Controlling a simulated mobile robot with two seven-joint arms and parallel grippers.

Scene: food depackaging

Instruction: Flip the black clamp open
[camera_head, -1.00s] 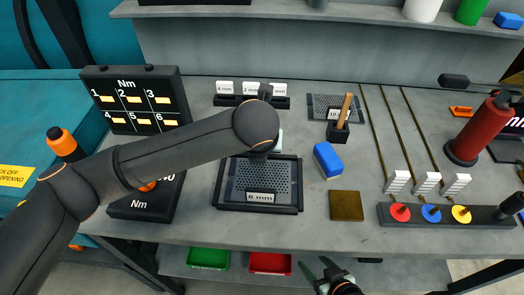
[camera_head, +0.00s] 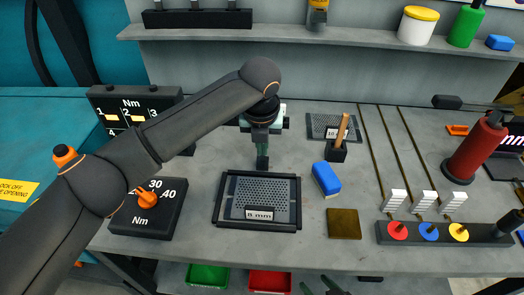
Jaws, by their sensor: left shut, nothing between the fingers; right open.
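No part is clearly marked as the black clamp. A black-handled lever (camera_head: 450,102) at the right back, beside a red cylinder (camera_head: 475,148), may be it, but I cannot tell. My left gripper (camera_head: 262,162) is shut and empty, pointing down over the bench behind the black-framed tray (camera_head: 218,200). It is far to the left of the lever. My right gripper (camera_head: 325,286) is open and only partly in view at the bottom edge, in front of the bench.
A blue block (camera_head: 327,180) and a brown square pad (camera_head: 343,224) lie right of the tray. A wooden-handled tool (camera_head: 342,128) stands behind them. A black bar (camera_head: 412,233) with coloured knobs lies at the right front. An orange-knobbed dial box (camera_head: 172,212) sits at the left.

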